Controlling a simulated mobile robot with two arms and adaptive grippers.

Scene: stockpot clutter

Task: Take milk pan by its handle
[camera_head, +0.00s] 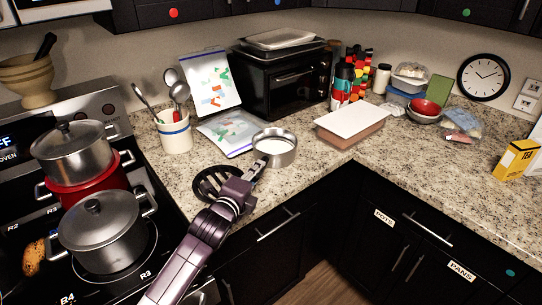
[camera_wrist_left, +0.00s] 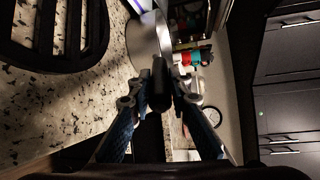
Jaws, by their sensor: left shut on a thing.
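The milk pan (camera_head: 275,148) is a small round metal pan with a pale inside. My left gripper (camera_head: 256,172) is shut on the pan's handle, which points toward the front. In the left wrist view the dark handle (camera_wrist_left: 160,85) runs between the two fingers of the left gripper (camera_wrist_left: 160,100), and the pan's metal side (camera_wrist_left: 145,42) shows beyond. Whether the pan touches the counter is hard to tell. My right gripper is not in view.
A black round trivet (camera_head: 207,182) lies just left of the pan, also in the left wrist view (camera_wrist_left: 50,35). A utensil crock (camera_head: 175,135) and plastic bags (camera_head: 228,135) stand behind it. A lidded container (camera_head: 348,128) is to the right. Lidded pots (camera_head: 102,232) sit on the stove.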

